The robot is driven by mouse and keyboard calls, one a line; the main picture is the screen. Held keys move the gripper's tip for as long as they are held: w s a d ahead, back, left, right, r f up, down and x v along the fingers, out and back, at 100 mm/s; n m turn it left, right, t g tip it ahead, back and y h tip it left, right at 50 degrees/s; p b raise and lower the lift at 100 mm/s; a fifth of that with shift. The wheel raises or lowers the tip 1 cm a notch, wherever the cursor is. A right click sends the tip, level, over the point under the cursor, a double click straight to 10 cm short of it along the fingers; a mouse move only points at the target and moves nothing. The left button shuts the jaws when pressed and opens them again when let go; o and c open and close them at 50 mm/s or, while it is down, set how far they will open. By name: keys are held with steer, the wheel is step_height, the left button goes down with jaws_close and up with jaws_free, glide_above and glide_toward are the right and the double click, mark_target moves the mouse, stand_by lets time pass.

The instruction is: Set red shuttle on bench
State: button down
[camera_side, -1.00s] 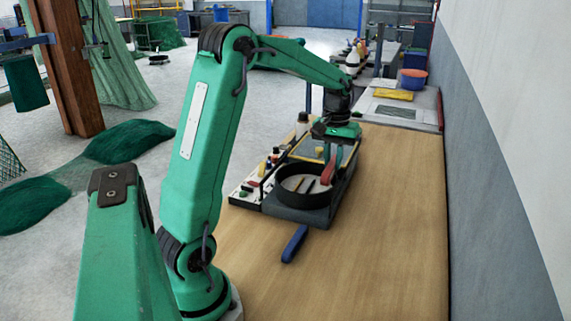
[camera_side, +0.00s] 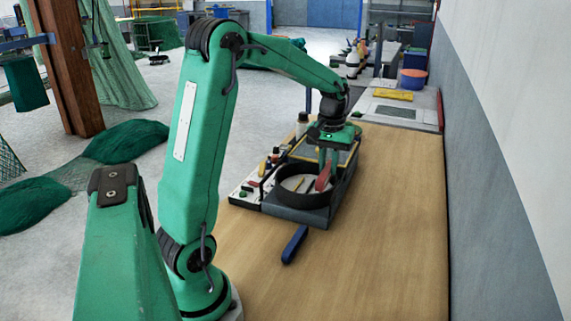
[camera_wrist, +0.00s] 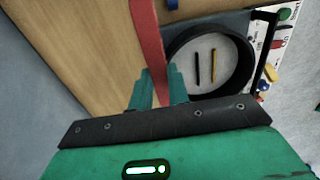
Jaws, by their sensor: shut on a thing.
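The red shuttle (camera_side: 323,179) is long and flat. My gripper (camera_side: 330,163) is shut on it and holds it over the right part of the round black tray (camera_side: 307,202) in the side view. In the wrist view the red shuttle (camera_wrist: 148,35) runs up from between my gripper's fingers (camera_wrist: 158,88), beside the left rim of the black tray (camera_wrist: 176,48). I cannot tell its exact height. The wooden bench (camera_side: 395,210) is bare to the right of the tray. A blue shuttle (camera_side: 294,244) lies on the bench in front of the tray.
Inside the round tray lie a dark slim piece (camera_wrist: 197,67) and a yellow slim piece (camera_wrist: 213,65). A white board (camera_side: 243,192) with small coloured items is left of the tray. A wall (camera_side: 500,190) bounds the bench on the right. A white bottle (camera_side: 302,124) stands behind.

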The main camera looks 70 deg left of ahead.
steer(key=s+d+f, duration=0.2)
steer(key=s+d, duration=0.2)
steer(key=s, duration=0.4)
steer(key=s+d+f, duration=0.3)
steer(key=s+d, duration=0.1)
steer(key=s, duration=0.3)
steer(key=shift+s+d, duration=0.2)
steer(key=shift+s, duration=0.2)
steer(key=s+a+f, duration=0.1)
steer(key=a+f, duration=0.1)
steer(key=a, duration=0.1)
steer(key=s+a+f, duration=0.1)
steer(key=a+f, duration=0.1)
steer(key=a, duration=0.2)
steer(key=s+a+f, duration=0.1)
steer(key=a+f, duration=0.2)
steer(key=a, duration=0.1)
steer(key=shift+s+a, duration=0.1)
steer(key=shift+f, duration=0.1)
steer(key=shift+f, duration=1.95)
steer(key=shift+f, duration=0.15)
